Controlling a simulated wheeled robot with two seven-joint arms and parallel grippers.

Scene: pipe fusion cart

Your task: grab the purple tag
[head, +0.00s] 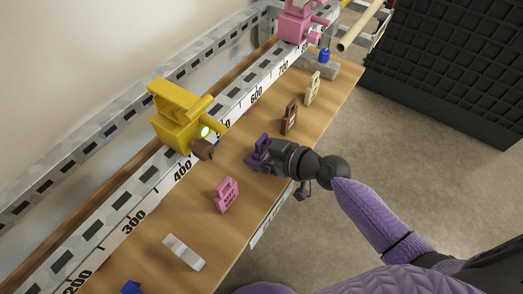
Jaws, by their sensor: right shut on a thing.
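The purple tag (262,146) stands on the wooden shelf, between the pink tag and the brown tag in the head view. My right gripper (264,154) reaches it from the right and is shut on it. The gripper's fingers hide part of the tag. I cannot tell whether the tag still touches the shelf. My left gripper is not in view.
On the wooden shelf (205,215) stand a pink tag (227,195), a brown tag (290,117), a beige tag (312,89) and a grey block (184,252). A yellow clamp (177,122) and a pink clamp (296,24) sit along the numbered rail. A dark crate (450,60) stands beyond open floor.

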